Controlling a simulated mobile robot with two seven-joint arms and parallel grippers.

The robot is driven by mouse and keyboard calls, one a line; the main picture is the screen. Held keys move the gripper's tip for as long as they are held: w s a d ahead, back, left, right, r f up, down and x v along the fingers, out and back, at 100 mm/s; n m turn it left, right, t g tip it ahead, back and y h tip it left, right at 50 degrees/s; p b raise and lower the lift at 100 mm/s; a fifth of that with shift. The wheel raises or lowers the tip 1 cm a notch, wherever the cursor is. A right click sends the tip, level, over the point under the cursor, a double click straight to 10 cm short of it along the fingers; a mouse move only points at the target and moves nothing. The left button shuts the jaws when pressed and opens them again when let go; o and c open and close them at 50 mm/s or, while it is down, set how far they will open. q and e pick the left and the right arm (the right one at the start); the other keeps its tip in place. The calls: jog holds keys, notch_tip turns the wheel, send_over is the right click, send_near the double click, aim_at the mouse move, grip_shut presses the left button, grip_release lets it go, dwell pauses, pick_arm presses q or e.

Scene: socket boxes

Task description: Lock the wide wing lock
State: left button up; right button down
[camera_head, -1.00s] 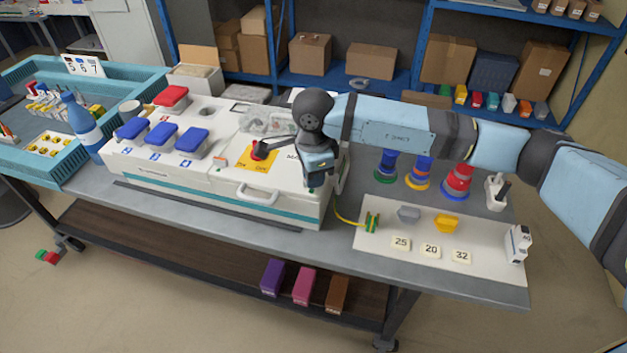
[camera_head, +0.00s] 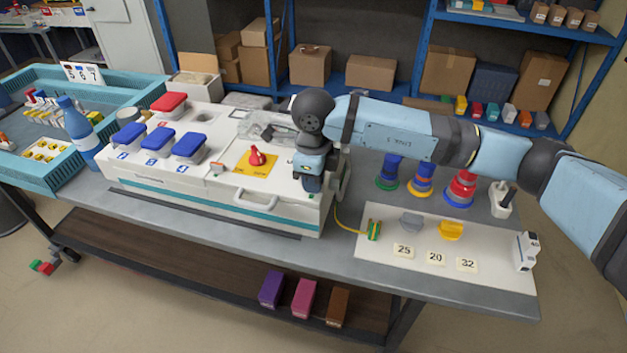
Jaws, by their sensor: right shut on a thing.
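My right gripper (camera_head: 312,183) points down at the right front part of the white box's top (camera_head: 225,187). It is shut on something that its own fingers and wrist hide. I cannot make out a wide wing lock in this view; its place and turn are not clear. A red knob (camera_head: 257,156) stands on a yellow plate (camera_head: 262,169) on the box, left of and apart from my right gripper. My left gripper is not in view.
Blue-lidded sockets (camera_head: 190,143) and a red-lidded one (camera_head: 169,103) sit on the box's left. A handle (camera_head: 257,202) projects in front. Colored ring stacks (camera_head: 421,180) and a white mat (camera_head: 400,268) with parts lie right. A blue bottle (camera_head: 78,130) stands left.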

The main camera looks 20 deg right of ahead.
dwell(0.4)
jog(key=c, duration=1.3)
grip_release()
jog(key=shift+o, duration=0.7)
jog(key=shift+r, duration=0.1)
notch_tip(320, 180, up, 14)
jog(key=shift+f, duration=0.2)
